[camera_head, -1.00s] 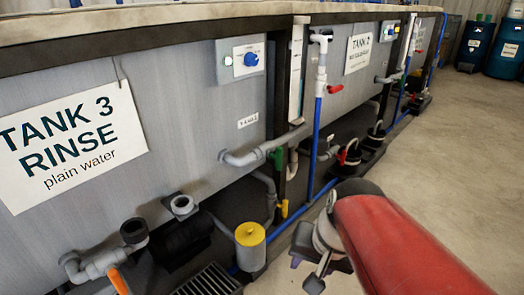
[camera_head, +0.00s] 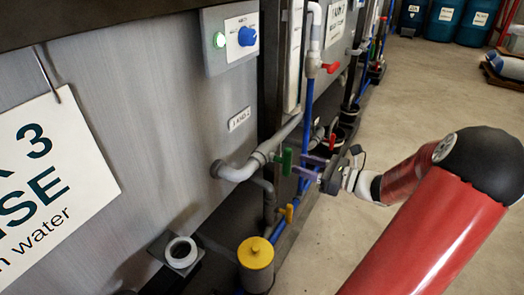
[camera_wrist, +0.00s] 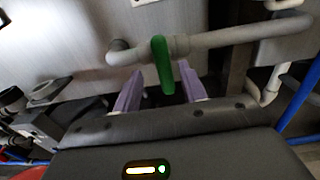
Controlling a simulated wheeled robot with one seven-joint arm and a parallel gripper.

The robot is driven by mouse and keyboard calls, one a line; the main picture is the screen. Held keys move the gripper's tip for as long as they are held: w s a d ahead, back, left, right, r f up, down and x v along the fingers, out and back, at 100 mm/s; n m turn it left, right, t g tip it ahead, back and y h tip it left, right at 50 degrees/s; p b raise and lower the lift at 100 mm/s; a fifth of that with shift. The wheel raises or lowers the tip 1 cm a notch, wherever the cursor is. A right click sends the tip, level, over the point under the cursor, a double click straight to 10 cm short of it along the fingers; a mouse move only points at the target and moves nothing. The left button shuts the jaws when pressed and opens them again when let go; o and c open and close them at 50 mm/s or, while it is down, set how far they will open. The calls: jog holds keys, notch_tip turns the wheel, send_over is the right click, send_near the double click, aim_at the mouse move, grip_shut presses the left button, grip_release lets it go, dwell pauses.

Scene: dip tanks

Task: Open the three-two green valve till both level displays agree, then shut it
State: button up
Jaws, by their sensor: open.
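The green valve handle (camera_head: 287,161) sits on the grey pipe between the tanks, below a small label plate (camera_head: 239,119). In the wrist view the green handle (camera_wrist: 162,65) hangs across the pipe, its lower end in line with the gap between my fingers. My gripper (camera_head: 309,166) is open, with its purple fingers pointing at the handle from the right. In the wrist view my gripper (camera_wrist: 160,90) has one finger on each side of the handle's lower end; I cannot tell whether either touches it. No level display can be read.
A yellow-capped canister (camera_head: 256,255) stands below the pipe. A yellow-orange handle (camera_head: 289,212) and a blue pipe (camera_head: 307,110) are close to the gripper. The floor (camera_head: 400,85) at right is open.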

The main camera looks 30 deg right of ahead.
aim_at(291, 159)
jog(key=shift+w, duration=0.25)
jog(key=b+x, duration=0.1)
jog(key=x, duration=0.6)
jog(key=shift+w+r, duration=0.1)
grip_shut()
